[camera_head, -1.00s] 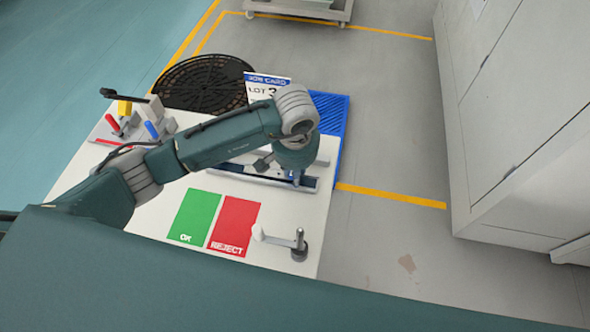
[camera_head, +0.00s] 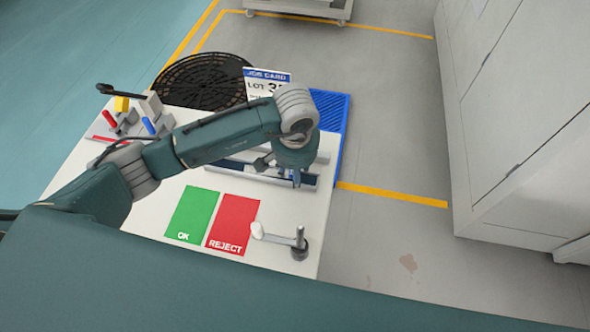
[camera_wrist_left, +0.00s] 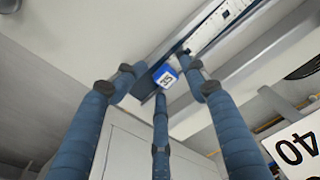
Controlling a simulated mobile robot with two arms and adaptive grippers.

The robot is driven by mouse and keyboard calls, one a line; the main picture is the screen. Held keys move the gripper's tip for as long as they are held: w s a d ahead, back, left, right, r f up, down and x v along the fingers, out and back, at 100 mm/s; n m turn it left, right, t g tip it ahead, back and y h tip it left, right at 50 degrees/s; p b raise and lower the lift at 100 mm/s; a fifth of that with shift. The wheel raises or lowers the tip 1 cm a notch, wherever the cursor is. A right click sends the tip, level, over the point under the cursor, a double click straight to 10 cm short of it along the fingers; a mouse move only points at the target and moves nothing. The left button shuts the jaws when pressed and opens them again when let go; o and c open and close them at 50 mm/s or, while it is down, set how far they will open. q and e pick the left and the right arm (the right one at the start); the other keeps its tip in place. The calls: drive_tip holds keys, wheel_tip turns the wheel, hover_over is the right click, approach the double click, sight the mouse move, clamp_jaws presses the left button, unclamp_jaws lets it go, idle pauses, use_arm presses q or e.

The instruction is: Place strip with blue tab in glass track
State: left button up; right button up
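The blue tab (camera_wrist_left: 165,75), with a white face marked with a number that looks like 35, sits between the fingers of my left gripper (camera_wrist_left: 158,78) in the left wrist view. A pale strip with markings (camera_wrist_left: 215,26) runs from near the tab to the upper right, along a blue-grey rail or track (camera_wrist_left: 185,42). I cannot tell how fully it is seated. The fingers are spread around the tab, with a gap on the left side. In the head view my left gripper (camera_head: 296,178) is over the right end of the track (camera_head: 240,172), which my arm partly hides.
Green OK (camera_head: 191,213) and red REJECT (camera_head: 233,223) pads and a crank handle (camera_head: 300,243) are on the white table. A job card (camera_head: 267,84), black round grate (camera_head: 203,82), blue ribbed mat (camera_head: 331,112) and coloured levers (camera_head: 129,121) lie beyond. A grey cabinet stands right.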

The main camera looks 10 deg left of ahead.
idle(0.3)
use_arm(q)
drive_tip(key=shift+r, duration=0.25)
drive_tip(key=shift+r+p, duration=0.75)
drive_tip(key=shift+p, duration=0.25)
wheel_tip(320, 180, up, 11)
drive_tip(key=s+b, duration=0.1)
drive_tip(key=b, duration=0.3)
drive_tip(key=shift+s+d+r, duration=0.15)
drive_tip(key=shift+s, duration=0.1)
